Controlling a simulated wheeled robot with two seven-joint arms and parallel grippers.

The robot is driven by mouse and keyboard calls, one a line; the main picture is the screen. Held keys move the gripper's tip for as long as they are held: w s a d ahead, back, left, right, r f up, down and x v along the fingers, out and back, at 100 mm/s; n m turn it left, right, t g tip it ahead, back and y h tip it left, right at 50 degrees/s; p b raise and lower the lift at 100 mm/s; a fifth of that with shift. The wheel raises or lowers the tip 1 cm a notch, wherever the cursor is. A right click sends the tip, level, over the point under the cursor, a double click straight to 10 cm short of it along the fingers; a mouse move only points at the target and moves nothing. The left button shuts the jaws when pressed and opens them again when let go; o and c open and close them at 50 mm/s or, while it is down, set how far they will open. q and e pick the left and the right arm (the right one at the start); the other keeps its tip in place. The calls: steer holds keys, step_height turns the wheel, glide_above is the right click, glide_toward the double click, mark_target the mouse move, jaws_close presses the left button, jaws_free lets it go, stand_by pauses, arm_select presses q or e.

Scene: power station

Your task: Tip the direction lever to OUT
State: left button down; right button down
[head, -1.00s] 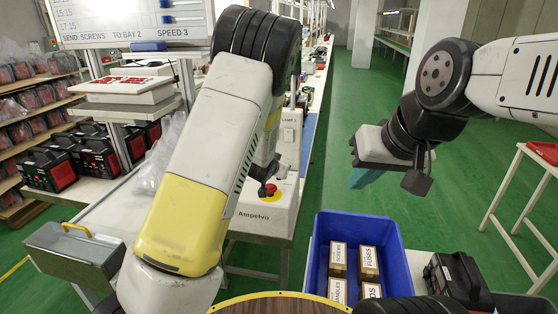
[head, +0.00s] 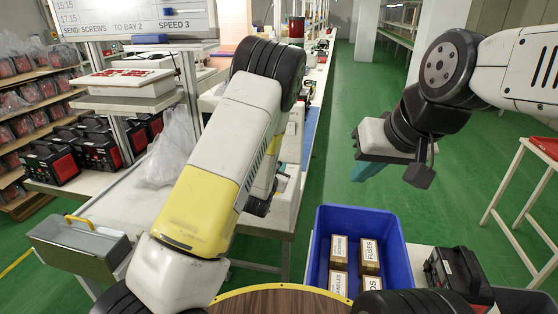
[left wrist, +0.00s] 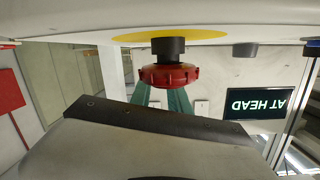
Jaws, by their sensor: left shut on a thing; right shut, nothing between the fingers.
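The direction lever cannot be made out in either view. My left gripper (left wrist: 160,100) shows teal fingers in the left wrist view; their tips are hidden by a red ridged knob (left wrist: 168,75) on a black stem. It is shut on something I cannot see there. In the head view my left arm hides its fingers and covers much of the white machine (head: 283,205). A dark screen (left wrist: 255,103) reading AT HEAD appears upside down right of the knob. My right gripper (head: 366,171) is shut and empty, held in the air above the green floor.
A blue bin (head: 400,275) with several labelled boxes stands at front centre. A black and red case (head: 458,275) is right of it. A grey toolbox (head: 80,245) stands at left. The green aisle behind the bin is clear.

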arm_select(q)
steer(key=shift+f, duration=0.1)
steer(key=c, duration=1.2)
jaws_free()
steer(key=shift+c, duration=0.2)
steer(key=v, duration=0.7)
steer(key=shift+s+a, duration=0.1)
steer(key=shift+s, duration=0.3)
